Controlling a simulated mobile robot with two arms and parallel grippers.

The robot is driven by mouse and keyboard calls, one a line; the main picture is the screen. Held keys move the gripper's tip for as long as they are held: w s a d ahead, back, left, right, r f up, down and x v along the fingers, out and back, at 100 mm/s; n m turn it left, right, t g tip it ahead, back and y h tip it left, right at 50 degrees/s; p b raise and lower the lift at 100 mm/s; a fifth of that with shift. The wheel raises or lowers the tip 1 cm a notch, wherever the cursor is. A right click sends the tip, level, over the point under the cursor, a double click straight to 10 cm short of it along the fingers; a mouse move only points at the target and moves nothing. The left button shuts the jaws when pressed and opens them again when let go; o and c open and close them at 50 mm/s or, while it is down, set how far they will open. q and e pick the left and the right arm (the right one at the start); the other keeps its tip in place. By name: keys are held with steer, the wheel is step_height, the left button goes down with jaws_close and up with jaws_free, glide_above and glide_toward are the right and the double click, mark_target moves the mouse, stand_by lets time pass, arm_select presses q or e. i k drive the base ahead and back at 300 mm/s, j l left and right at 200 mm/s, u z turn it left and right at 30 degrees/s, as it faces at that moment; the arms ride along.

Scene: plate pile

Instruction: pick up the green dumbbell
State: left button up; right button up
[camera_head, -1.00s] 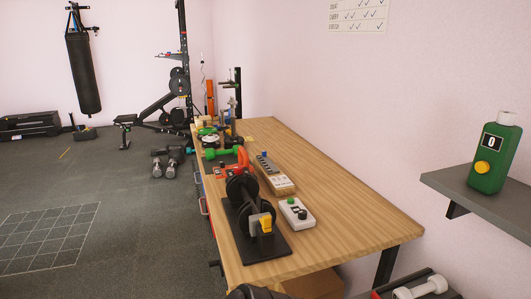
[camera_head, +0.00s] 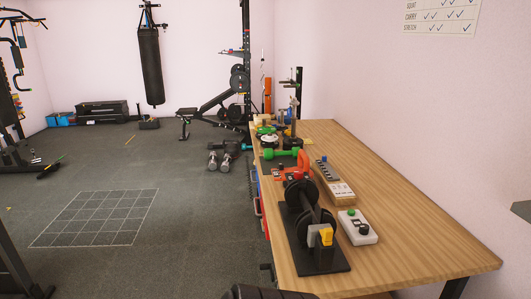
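The green dumbbell (camera_head: 283,154) lies on the wooden table (camera_head: 402,205), near its left edge and partway toward the far end. An orange-red object (camera_head: 303,162) stands just to its right and partly in front of it.
A black plate stand (camera_head: 312,215) with a yellow block and a white button box (camera_head: 357,227) sit at the table's near end. Plates and small items (camera_head: 270,136) crowd its far end. Grey dumbbells (camera_head: 221,161) lie on the floor left of the table. The floor further left is open.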

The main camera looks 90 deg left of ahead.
mark_target(269, 154)
steer(key=k+j+u, duration=0.2)
steer(key=j+u, duration=0.15)
steer(key=j, duration=0.7)
steer(key=j+u, duration=0.3)
steer(key=j, duration=0.75)
steer(key=k, duration=0.05)
